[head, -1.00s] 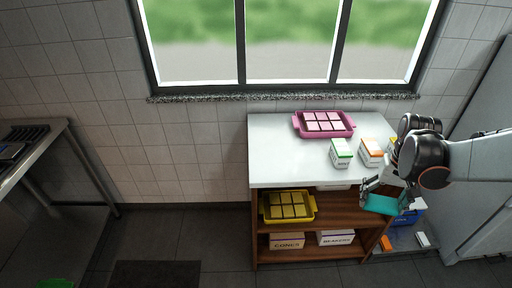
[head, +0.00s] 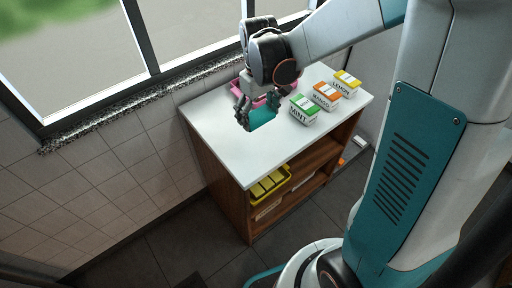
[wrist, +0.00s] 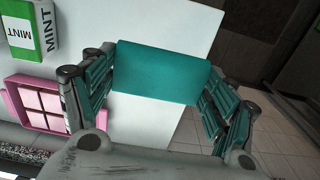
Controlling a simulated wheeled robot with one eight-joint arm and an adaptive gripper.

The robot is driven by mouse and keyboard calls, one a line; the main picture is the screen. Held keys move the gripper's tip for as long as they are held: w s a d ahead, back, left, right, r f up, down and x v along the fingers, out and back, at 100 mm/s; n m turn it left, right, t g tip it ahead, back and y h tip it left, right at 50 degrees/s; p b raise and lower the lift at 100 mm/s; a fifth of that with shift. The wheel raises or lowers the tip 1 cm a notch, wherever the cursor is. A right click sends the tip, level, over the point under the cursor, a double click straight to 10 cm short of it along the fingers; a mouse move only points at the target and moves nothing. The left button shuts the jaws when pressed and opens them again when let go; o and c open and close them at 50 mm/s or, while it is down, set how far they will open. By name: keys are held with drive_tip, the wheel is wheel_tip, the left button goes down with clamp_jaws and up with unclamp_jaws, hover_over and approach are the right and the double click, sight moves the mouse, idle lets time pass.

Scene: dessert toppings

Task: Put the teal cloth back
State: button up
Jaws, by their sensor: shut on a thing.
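The teal cloth (head: 262,118) is held between the fingers of my gripper (head: 256,112), over the white top of the shelf unit (head: 232,152). In the wrist view the teal cloth (wrist: 162,74) spans the gap between the two fingers of my gripper (wrist: 160,88), flat and rectangular. The white top shows below and beyond it. I cannot tell how high the cloth is above the top.
A pink tray (head: 237,88) is partly hidden behind my gripper. Mint (head: 303,110), mango (head: 327,97) and lemon (head: 347,82) boxes stand right of it. A yellow tray (head: 270,186) sits on a shelf below. The front-left of the top is clear.

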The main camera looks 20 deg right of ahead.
sight(258, 153)
wheel_tip(258, 153, down, 16)
drive_tip(key=b, duration=0.4)
drive_tip(key=shift+f, duration=0.25)
drive_tip(key=shift+f+b, duration=0.1)
drive_tip(key=shift+b, duration=0.2)
drive_tip(key=shift+f, duration=0.1)
drive_tip(key=o, duration=1)
drive_tip(key=shift+o, duration=0.2)
drive_tip(key=shift+r, duration=0.2)
